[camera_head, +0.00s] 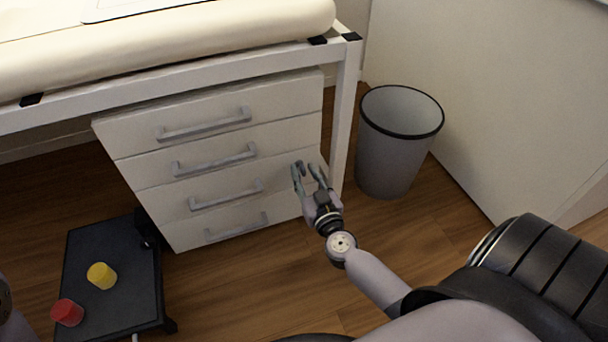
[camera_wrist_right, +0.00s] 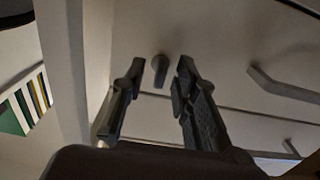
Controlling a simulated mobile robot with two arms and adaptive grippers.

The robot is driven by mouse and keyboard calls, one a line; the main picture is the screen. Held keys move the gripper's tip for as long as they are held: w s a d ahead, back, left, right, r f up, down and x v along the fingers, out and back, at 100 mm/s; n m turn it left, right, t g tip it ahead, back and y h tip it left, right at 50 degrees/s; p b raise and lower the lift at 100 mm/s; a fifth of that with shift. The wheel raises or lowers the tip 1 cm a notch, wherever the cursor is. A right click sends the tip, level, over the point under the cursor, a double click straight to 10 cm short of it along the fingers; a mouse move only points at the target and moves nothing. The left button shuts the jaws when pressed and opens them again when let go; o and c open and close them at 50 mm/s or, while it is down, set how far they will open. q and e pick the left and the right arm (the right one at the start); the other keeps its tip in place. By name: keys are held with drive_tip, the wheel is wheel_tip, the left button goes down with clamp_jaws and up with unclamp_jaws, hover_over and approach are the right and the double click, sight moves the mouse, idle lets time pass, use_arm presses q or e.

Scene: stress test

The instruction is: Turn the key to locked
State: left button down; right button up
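The key (camera_wrist_right: 160,68) is a small dark grey piece standing out from the pale front of the drawer cabinet (camera_wrist_right: 225,75), near its edge. It also shows that the cabinet (camera_head: 228,145) is a white unit under the desk in the head view, where I cannot make out the key beside my fingers. My right gripper (camera_head: 308,168) is open at the cabinet's right side. In the right wrist view, its fingertips (camera_wrist_right: 158,72) stand on either side of the key, with a visible gap at each side. My left gripper is not in view.
A grey waste bin (camera_head: 385,165) stands right of the white desk leg (camera_head: 344,120). Drawer handles (camera_head: 205,125) stick out from the cabinet. A black low platform (camera_head: 112,265) at the lower left bears a yellow cup-like piece (camera_head: 101,276) and a red one (camera_head: 67,312).

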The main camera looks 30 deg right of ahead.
drive_tip(key=shift+w+d, duration=0.1)
drive_tip(key=shift+w, duration=0.35)
drive_tip(key=shift+c, duration=0.3)
clamp_jaws()
